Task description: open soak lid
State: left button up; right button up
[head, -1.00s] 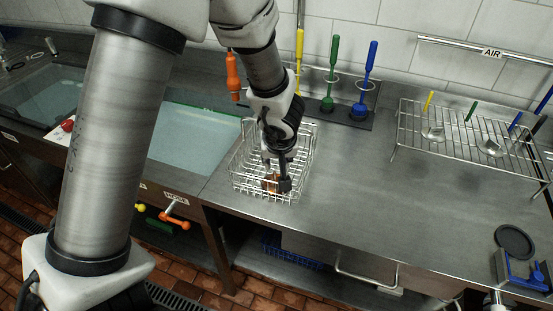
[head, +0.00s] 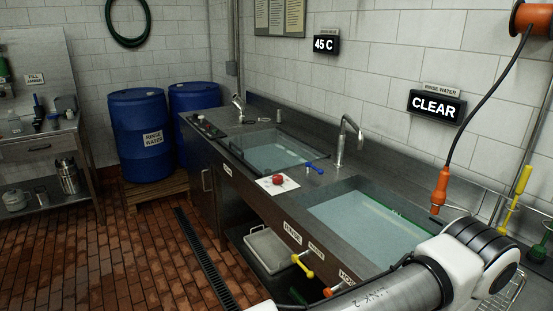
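The far basin (head: 280,148) is set in the steel counter in the middle of the head view. A dark-edged, clear sheet that looks like its lid (head: 262,158) lies over it, and it looks closed. A blue handle (head: 316,167) stands at the basin's near right corner; I cannot tell if it is fixed to the lid. My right gripper is not in view either.
A red button (head: 278,179) on a white plate sits at the counter's front. A second water-filled basin (head: 370,225) is nearer, with a tap (head: 349,140) behind. Yellow (head: 303,265) and orange (head: 333,291) valve handles stick out below. The brick floor (head: 110,250) at left is clear.

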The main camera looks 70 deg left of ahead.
aim_at(257, 172)
jog(key=i+u, duration=0.1)
jog(key=u, duration=0.8)
jog(key=i+l+u, duration=0.1)
jog(key=u, duration=0.4)
jog(key=i+l+u, duration=0.1)
jog(key=u, duration=0.35)
